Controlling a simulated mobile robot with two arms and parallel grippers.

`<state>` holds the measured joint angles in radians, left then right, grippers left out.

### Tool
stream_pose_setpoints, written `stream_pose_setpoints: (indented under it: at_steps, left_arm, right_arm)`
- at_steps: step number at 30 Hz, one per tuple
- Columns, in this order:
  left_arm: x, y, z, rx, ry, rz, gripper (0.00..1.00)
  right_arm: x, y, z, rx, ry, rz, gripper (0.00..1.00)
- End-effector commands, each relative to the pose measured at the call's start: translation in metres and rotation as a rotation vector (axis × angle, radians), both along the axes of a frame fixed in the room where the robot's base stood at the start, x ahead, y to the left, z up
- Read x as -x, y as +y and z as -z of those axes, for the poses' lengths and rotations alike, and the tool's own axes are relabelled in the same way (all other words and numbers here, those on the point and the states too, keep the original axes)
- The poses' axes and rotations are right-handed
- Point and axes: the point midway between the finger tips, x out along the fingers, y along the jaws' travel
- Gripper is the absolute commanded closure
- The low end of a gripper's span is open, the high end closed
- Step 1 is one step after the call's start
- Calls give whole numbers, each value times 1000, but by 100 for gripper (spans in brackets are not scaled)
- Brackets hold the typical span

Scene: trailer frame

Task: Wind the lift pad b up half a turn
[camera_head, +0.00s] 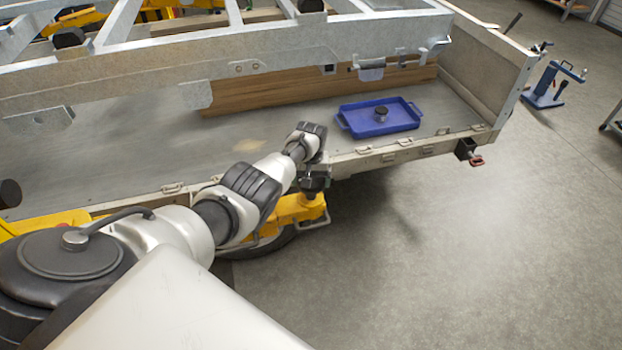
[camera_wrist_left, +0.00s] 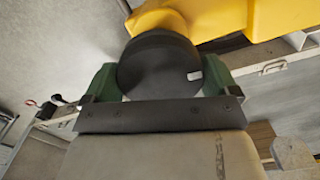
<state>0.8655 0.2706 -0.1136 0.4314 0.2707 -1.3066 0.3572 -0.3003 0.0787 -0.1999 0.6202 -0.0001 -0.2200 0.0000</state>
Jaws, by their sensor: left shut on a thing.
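The lift pad (camera_wrist_left: 155,72) is a round black pad with a small pale mark near its right edge, seen in the left wrist view. It sits by a yellow lift arm (camera_wrist_left: 225,18), which also shows in the head view (camera_head: 297,211) beside the trailer's edge. My left gripper (camera_head: 315,176) is at the pad, with its green fingers on opposite sides of it in the left wrist view (camera_wrist_left: 160,80). It is shut on the pad. In the head view my gripper and wrist mostly hide the pad. My right gripper is not in view.
The trailer's side rail (camera_head: 345,158) runs close behind my left gripper. A blue tray (camera_head: 352,127) with a small dark round item (camera_head: 381,113) lies on the trailer bed. A blue stand (camera_head: 545,98) is on the floor at right. The floor (camera_head: 470,260) at lower right is clear.

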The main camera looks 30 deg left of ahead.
Motion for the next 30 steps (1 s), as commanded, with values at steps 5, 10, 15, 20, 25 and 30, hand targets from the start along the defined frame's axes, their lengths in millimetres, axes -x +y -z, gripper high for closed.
stream_pose_setpoints:
  at_steps: [5, 10, 15, 20, 25, 30]
  left_arm:
    - [4, -1, 5, 4, 10, 0, 0]
    - [2, -1, 2, 2, 6, 1, 0]
    - [1, 0, -12, 1, 2, 2, 0]
    - [1, 1, -39, 1, 2, 1, 0]
    - [0, 0, -70, 2, 3, 2, 0]
    - [1, 0, -92, 3, 5, 1, 0]
  right_arm:
    - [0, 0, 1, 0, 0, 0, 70]
    - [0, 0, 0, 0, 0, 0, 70]
    - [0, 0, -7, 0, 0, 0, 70]
    - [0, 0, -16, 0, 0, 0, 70]
    - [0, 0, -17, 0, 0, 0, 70]
    - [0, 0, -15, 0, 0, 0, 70]
